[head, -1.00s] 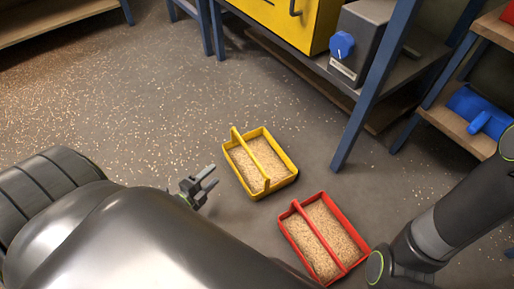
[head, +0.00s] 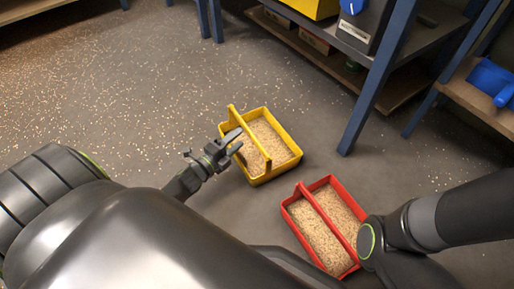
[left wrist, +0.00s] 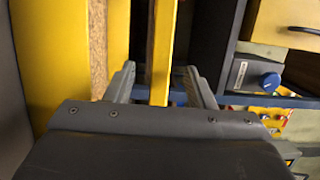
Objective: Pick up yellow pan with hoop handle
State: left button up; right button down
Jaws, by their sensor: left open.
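The yellow pan (head: 283,172) stands on the floor, filled with pale pellets, its hoop handle (head: 250,137) running lengthwise above it. My left gripper (head: 230,141) is open at the pan's left side, by the handle. In the left wrist view the yellow handle bar (left wrist: 162,50) runs between the two open fingers (left wrist: 160,82), with a gap on each side. The pan's yellow wall (left wrist: 50,60) shows to the left there. My right arm comes in from the right, but its gripper does not show.
A red pan (head: 292,221) with pellets and its own handle stands close to the yellow one, nearer me. A blue-framed bench leg (head: 372,90) stands behind to the right. A blue object (head: 490,80) lies on a wooden shelf. Floor to the left is clear, with scattered pellets.

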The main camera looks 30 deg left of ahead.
aim_at(247, 132)
pick_arm(q)
jog(key=shift+w+d, duration=0.15)
jog(key=shift+w, duration=0.75)
jog(key=w+b, duration=0.1)
jog(key=w, duration=0.1)
jog(key=w+d+b, duration=0.1)
jog(key=w, duration=0.2)
jog(key=shift+w+d+r, duration=0.1)
jog(key=shift+w+d, duration=0.05)
jog(key=shift+d, duration=0.05)
grip_shut()
dwell(0.5)
jog(key=shift+r, duration=0.15)
